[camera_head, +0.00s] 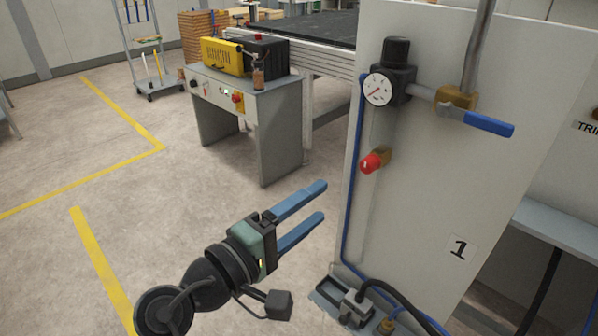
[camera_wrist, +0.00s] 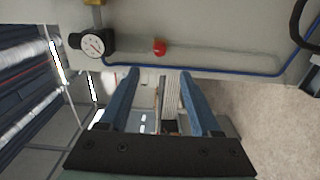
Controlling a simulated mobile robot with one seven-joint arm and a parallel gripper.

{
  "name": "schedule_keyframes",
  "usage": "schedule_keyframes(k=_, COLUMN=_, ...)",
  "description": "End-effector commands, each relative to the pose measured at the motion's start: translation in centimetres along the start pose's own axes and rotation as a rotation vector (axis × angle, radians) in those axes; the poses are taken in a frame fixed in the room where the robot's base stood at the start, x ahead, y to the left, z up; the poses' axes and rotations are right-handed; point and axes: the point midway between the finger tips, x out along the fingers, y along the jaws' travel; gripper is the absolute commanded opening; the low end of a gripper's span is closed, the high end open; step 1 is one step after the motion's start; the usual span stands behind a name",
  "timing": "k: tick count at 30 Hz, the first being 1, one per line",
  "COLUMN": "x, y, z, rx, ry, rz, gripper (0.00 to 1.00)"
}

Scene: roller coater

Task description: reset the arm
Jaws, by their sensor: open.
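My gripper (camera_head: 318,203) is at the lower middle of the head view, with its two blue fingers pointing to the upper right. The fingers are apart with nothing between them. In the wrist view my gripper (camera_wrist: 160,80) also shows its blue fingers spread and empty. The fingertips are left of and below the red knob (camera_head: 371,163) on the grey panel (camera_head: 430,200), with no visible contact. The knob also shows in the wrist view (camera_wrist: 159,47), beyond the fingertips.
The panel carries a pressure gauge (camera_head: 378,89), a blue-handled valve (camera_head: 488,124) and a blue hose (camera_head: 346,220). A cable connector (camera_head: 354,306) sits at its foot. A grey cabinet (camera_head: 262,135) with a yellow machine (camera_head: 225,57) stands behind. Open floor with yellow lines lies left.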

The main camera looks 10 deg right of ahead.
Motion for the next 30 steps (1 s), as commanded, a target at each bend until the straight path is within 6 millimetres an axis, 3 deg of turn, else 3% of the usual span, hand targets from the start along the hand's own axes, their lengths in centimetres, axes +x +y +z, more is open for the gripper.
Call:
schedule_keyframes(k=5, x=0.3, y=0.9, z=-0.4, rx=0.074, ry=0.037, rz=-0.012, gripper=0.64)
schedule_keyframes(k=8, x=0.7, y=3.1, z=-1.4, rx=0.248, ry=0.131, rz=-0.039, gripper=0.64)
schedule_keyframes(k=11, x=0.7, y=7.3, z=-2.8, rx=0.518, ry=0.284, rz=-0.066, gripper=0.64)
schedule_keyframes(k=16, x=-1.8, y=17.3, z=-3.2, rx=1.015, ry=0.61, rz=-0.083, gripper=0.64)
schedule_keyframes(k=21, x=-7.0, y=27.7, z=-0.1, rx=1.441, ry=0.975, rz=-0.076, gripper=0.64)
schedule_keyframes(k=26, x=-13.1, y=35.0, z=5.2, rx=1.727, ry=1.321, rz=-0.075, gripper=0.64)
schedule_keyframes(k=27, x=-13.2, y=37.2, z=5.2, rx=1.738, ry=1.335, rz=-0.087, gripper=0.64)
schedule_keyframes(k=30, x=-13.0, y=40.3, z=4.8, rx=1.729, ry=1.322, rz=-0.09, gripper=0.64)
